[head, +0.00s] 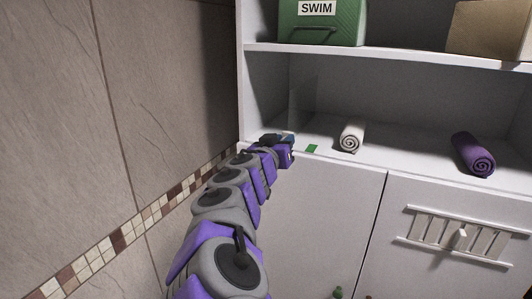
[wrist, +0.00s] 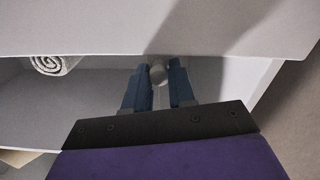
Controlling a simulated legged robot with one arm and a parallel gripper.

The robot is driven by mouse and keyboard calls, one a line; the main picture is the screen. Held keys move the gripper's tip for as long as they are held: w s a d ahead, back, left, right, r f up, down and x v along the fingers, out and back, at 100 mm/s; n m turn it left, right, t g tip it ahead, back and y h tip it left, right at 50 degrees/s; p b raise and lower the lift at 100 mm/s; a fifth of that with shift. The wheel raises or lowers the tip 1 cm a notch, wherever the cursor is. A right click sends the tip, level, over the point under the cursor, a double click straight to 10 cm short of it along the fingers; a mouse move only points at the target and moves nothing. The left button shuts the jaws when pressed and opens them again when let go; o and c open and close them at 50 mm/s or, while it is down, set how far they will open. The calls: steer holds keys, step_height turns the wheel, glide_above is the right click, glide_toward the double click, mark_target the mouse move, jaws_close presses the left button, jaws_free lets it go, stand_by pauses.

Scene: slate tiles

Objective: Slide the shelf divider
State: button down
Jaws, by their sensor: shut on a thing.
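The shelf divider shows in the wrist view as a pale grey round knob (wrist: 158,74) with a narrow pale part below it. In the head view its panel is hard to make out, and my gripper hides the knob. My gripper (head: 289,140) is at the left front of the middle shelf (head: 400,155). In the wrist view its two dark blue fingers (wrist: 157,88) are shut on the knob from both sides. A small green mark (head: 312,148) lies on the shelf just right of my gripper.
A white rolled towel (head: 351,138) and a purple rolled towel (head: 473,154) lie on the same shelf, farther right. A green SWIM bin (head: 320,22) and a tan box (head: 490,28) stand above. A tiled wall (head: 60,120) is close on the left. Cabinet doors are below.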

mark_target(308, 157)
steer(key=d+b, duration=0.1)
steer(key=d, duration=0.1)
steer(key=s+d+b, duration=0.1)
steer(key=b, duration=0.1)
steer(key=d+b, duration=0.1)
steer(key=d, duration=0.1)
steer(key=shift+s+d+f+b, duration=0.2)
steer(key=shift+s+d+b, duration=0.15)
steer(key=shift+s, duration=0.05)
steer(key=shift+s+d+r, duration=0.15)
steer(key=shift+d, duration=0.2)
